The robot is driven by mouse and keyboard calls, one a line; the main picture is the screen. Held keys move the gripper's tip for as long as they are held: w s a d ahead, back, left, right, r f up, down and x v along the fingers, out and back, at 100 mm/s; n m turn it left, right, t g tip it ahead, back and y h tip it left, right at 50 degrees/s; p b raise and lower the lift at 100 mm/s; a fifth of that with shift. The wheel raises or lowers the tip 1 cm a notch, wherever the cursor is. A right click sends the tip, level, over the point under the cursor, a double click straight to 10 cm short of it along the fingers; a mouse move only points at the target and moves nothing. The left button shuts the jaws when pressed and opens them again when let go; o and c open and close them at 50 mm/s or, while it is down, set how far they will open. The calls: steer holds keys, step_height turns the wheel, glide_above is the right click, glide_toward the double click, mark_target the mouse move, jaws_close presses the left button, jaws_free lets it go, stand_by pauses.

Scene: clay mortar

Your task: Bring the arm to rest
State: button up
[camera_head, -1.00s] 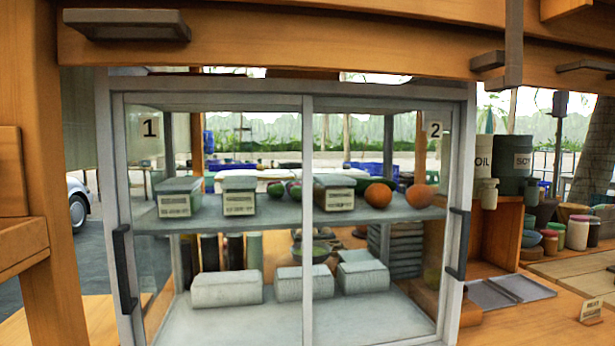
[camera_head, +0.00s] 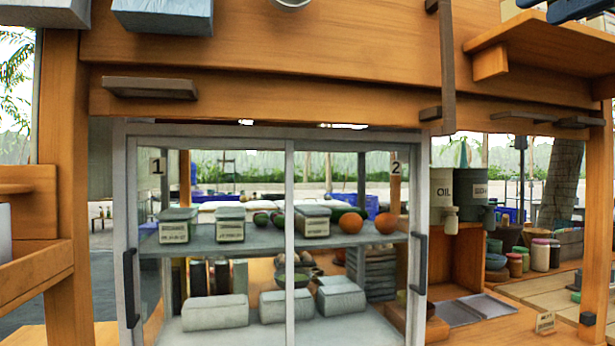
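My gripper does not show in the head view, and I can make out no part of my arm for certain. A glass-fronted cabinet (camera_head: 288,230) with a grey frame stands ahead, its two panes marked 1 and 2. Both panes look shut, each with a dark upright handle at its outer side. On its shelf (camera_head: 265,238) stand labelled containers (camera_head: 174,226), green produce and orange round fruits (camera_head: 385,224). Pale lidded blocks (camera_head: 215,308) lie on the cabinet floor.
A wooden beam (camera_head: 270,95) crosses above the cabinet, with a post (camera_head: 65,180) at left. Drums marked OIL (camera_head: 443,190) and another label, jars (camera_head: 540,255) and grey trays (camera_head: 475,309) stand at right. A dark blue object (camera_head: 580,8) is cut off at top right.

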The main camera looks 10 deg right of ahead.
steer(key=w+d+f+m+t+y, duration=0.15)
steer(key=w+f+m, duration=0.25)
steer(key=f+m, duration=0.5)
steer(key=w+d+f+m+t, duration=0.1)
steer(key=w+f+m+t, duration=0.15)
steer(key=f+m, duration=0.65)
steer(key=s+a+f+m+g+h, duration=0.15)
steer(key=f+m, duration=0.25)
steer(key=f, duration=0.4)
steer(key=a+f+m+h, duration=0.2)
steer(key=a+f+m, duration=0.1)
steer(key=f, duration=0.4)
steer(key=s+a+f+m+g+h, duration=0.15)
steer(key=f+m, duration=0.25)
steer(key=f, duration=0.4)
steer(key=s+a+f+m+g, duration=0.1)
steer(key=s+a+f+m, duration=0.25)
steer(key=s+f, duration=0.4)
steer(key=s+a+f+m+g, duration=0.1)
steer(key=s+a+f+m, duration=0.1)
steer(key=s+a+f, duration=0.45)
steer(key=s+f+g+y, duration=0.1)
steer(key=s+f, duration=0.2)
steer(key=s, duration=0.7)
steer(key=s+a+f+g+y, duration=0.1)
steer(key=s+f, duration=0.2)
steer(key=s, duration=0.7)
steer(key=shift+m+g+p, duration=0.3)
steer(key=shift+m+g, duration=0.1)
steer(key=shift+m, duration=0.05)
